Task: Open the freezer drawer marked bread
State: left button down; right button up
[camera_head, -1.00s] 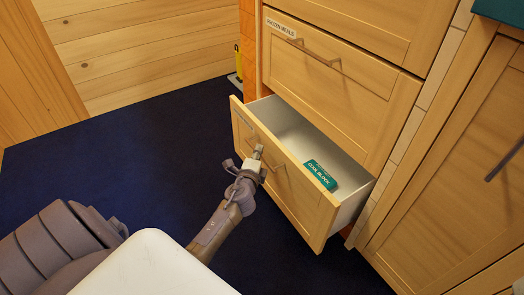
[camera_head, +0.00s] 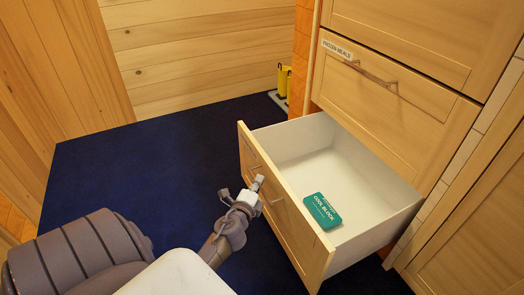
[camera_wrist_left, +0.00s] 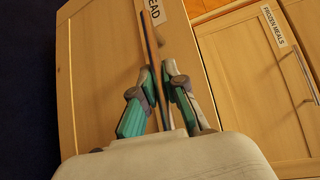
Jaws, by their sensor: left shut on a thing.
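The bottom freezer drawer (camera_head: 285,215) is pulled out, with its white inside showing. In the left wrist view its wooden front (camera_wrist_left: 100,70) carries a label (camera_wrist_left: 153,12) of which "EAD" can be read. My left gripper (camera_head: 256,186) is at the drawer front. The left wrist view shows its fingers (camera_wrist_left: 158,88) shut on the drawer's bar handle (camera_wrist_left: 150,45). A teal pack marked "COOL BLOCK" (camera_head: 323,211) lies flat on the drawer floor. My right gripper is not in view.
Above is a closed drawer marked "FROZEN MEALS" (camera_head: 400,95), which also shows in the left wrist view (camera_wrist_left: 262,75). A wooden cabinet (camera_head: 480,215) stands to the right. Yellow items (camera_head: 284,80) stand by the back wall. The dark blue floor (camera_head: 150,170) is clear at the left.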

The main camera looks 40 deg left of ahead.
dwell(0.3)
pick_arm(q)
jog(key=c, duration=1.2)
grip_release()
jog(key=v, duration=1.2)
jog(key=shift+f, duration=0.1)
